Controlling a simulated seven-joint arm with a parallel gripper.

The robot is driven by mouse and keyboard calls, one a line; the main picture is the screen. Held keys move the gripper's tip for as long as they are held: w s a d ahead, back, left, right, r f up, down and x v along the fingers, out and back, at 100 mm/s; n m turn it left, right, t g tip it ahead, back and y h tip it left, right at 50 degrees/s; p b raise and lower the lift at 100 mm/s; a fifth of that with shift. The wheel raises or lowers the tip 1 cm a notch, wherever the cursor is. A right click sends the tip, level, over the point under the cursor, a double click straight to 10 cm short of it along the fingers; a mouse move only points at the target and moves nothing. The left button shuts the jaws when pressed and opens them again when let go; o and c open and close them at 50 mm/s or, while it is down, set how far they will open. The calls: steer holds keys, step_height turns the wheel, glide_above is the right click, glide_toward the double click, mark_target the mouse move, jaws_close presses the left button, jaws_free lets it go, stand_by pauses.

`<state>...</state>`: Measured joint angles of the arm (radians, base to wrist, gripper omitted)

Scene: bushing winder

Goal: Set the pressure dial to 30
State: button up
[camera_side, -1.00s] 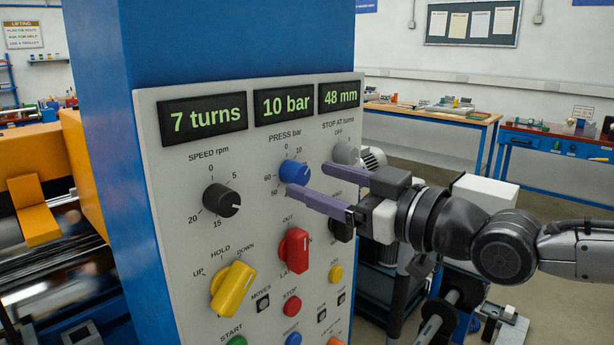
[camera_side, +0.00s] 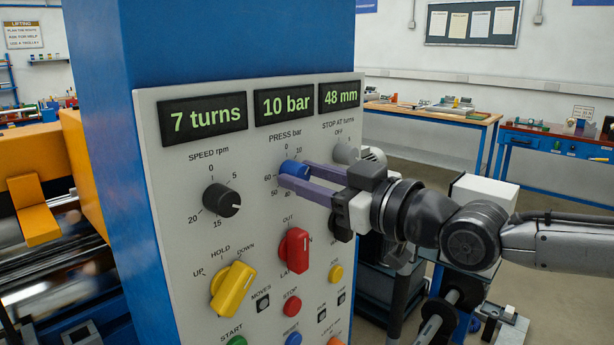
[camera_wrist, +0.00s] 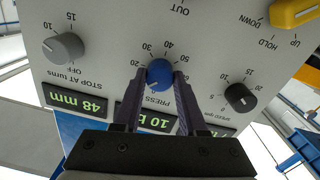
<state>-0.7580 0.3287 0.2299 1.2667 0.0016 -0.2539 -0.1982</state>
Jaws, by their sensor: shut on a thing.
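The pressure dial (camera_side: 294,172) is a blue knob on the grey panel, under the label PRESS bar. The display (camera_side: 284,104) above it reads 10 bar. My gripper (camera_side: 291,173) has its two purple fingers on either side of the knob and is shut on it. In the wrist view the blue dial (camera_wrist: 159,73) sits between the fingertips, with 20, 30, 40 and 50 showing around it.
A black speed knob (camera_side: 221,200) is left of the dial. The grey STOP AT turns knob (camera_side: 346,153) is close on the right, behind my fingers. A red knob (camera_side: 294,251) and a yellow knob (camera_side: 232,288) are below. The floor to the right is partly open.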

jaws_close()
steer(key=m, duration=0.3)
steer(key=shift+m, duration=0.4)
steer(key=m, duration=0.9)
steer(key=shift+w+d+m+g, duration=0.1)
steer(key=shift+m+g, duration=0.2)
steer(key=shift+m, duration=2.1)
